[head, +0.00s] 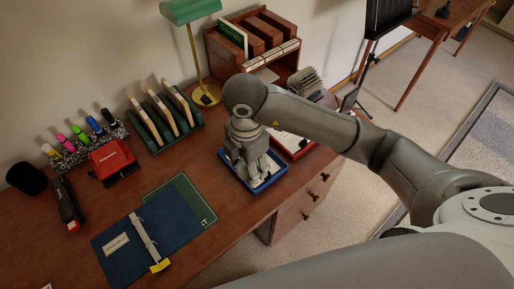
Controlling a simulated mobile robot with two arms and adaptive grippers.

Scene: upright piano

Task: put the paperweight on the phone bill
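My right gripper (254,167) points down over a blue tray (269,182) near the desk's front edge, its fingers low inside the tray's outline. Pale paper shows in the tray around the fingers; I cannot read whether it is the phone bill. A red tray (304,152) with white paper is just behind it, partly covered by my arm. I cannot make out the paperweight; the gripper or arm may hide it. Whether the fingers are open or shut on something is unclear. My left gripper is out of view.
A blue binder (177,222) lies on a green board (205,211) at the front. A green rack (166,126), a lamp (190,12) and a wooden organiser (228,60) stand along the wall. A red box (113,161) and a stapler (67,205) are left. Bare desk lies between.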

